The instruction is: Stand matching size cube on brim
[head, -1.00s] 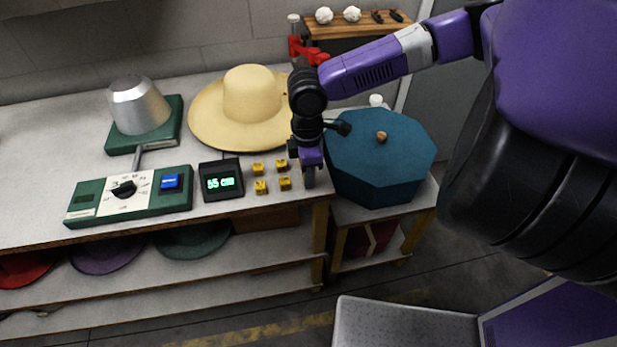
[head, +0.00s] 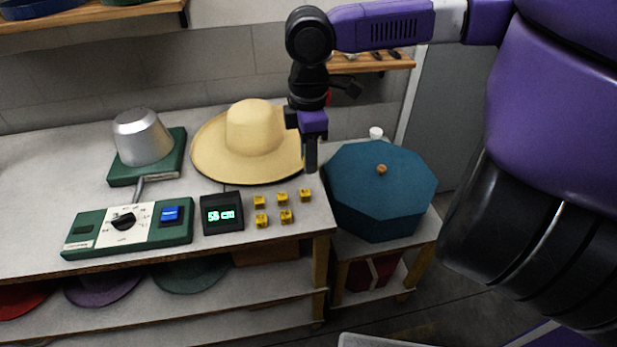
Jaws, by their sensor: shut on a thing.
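A straw hat (head: 253,128) with a wide brim (head: 215,163) lies on the workbench. Several small yellow cubes (head: 286,216) stand in two rows at the bench's front right, with the front row's right-hand place empty; their markings are too small to read. My gripper (head: 310,168) points down above the bench, beside the brim's right edge and behind the cubes. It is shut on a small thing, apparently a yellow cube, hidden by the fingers. A black display (head: 222,213) shows green digits that look like 58 cm.
A green control panel (head: 130,227) with dial and blue button stands at the front left. Behind it is a metal hat block (head: 142,137) on a green base. A blue octagonal box (head: 380,190) stands on the right.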

